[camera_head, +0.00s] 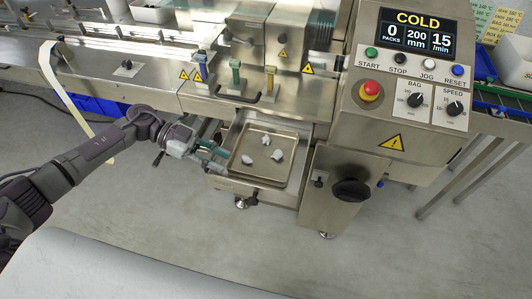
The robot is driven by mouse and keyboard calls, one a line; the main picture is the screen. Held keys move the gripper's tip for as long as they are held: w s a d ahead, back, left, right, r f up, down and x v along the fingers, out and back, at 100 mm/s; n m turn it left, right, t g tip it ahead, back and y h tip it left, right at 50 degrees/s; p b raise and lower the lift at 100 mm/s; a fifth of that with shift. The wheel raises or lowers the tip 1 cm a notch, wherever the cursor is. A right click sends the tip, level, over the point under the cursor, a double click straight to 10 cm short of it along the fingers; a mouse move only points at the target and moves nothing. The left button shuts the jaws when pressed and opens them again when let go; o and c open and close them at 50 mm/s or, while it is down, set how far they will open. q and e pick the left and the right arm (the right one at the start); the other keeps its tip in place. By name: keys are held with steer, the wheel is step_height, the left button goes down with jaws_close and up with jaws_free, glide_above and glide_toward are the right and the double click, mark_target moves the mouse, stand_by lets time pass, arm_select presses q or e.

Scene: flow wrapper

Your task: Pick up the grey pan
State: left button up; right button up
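The grey pan (289,179) is a shallow, square metal pan on a pulled-out shelf or drawer low at the front of the machine. It lies flat and holds 3 small white crumpled pieces (277,155). My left gripper (222,158) is at the pan's left edge, with its fingers pointing toward the rim. I cannot tell whether the fingers touch the rim, straddle it or are shut on it. My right gripper is not in view.
The wrapping machine's control box (405,85) with a red stop button (371,90) stands to the right. A black knob (351,190) juts out right of the pan. Coloured T-handles (270,80) stand above it. A pale film strip (68,95) hangs at left. The floor in front is clear.

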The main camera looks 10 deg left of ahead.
mark_target(252, 175)
arm_select(q)
steer(key=x, duration=0.5)
steer(key=shift+d+r+p, duration=0.1)
steer(key=shift+r+p, duration=0.05)
steer(key=shift+p, duration=0.2)
steer(key=x, duration=0.4)
steer(key=shift+d+p, duration=0.15)
steer(key=shift+p, duration=0.15)
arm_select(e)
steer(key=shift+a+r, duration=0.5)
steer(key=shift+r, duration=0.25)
arm_select(q)
jaws_close()
